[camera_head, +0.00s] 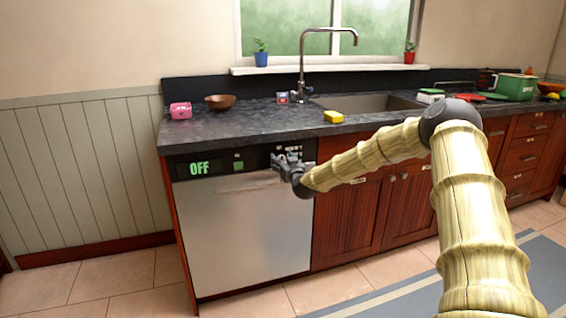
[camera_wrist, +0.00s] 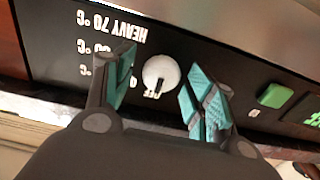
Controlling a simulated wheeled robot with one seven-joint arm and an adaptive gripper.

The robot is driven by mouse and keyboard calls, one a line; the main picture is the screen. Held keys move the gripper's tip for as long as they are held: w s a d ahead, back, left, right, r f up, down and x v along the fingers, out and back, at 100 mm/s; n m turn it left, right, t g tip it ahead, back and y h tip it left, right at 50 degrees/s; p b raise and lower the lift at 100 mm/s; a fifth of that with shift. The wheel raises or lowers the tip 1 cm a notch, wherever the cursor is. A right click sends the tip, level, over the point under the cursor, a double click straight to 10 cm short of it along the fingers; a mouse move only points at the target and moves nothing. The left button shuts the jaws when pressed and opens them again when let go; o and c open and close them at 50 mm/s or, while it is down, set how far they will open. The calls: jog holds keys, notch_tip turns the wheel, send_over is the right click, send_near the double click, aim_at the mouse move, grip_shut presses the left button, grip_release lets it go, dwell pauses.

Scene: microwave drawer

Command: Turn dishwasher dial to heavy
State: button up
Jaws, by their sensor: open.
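The dishwasher (camera_head: 245,235) has a silver door and a black control panel (camera_head: 221,166) on top, with a green "OFF" display (camera_head: 199,168). In the wrist view the white round dial (camera_wrist: 160,73) sits on the panel with its mark toward the picture's bottom, by a small label that seems to read "OFF". The label "HEAVY 70 °C" (camera_wrist: 112,26) is upside down at upper left, with other temperature labels below it. My gripper (camera_wrist: 163,88) is open, its teal-padded fingers on either side of the dial with gaps; contact is not visible. In the head view my gripper (camera_head: 287,163) hides the dial.
A green square button (camera_wrist: 275,95) lies right of the dial; it also shows in the head view (camera_head: 238,165). The countertop (camera_head: 235,125) overhangs the panel. A yellow sponge (camera_head: 333,116) lies by the sink (camera_head: 365,103). The floor before the dishwasher is clear.

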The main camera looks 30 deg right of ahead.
jog(key=c, duration=1)
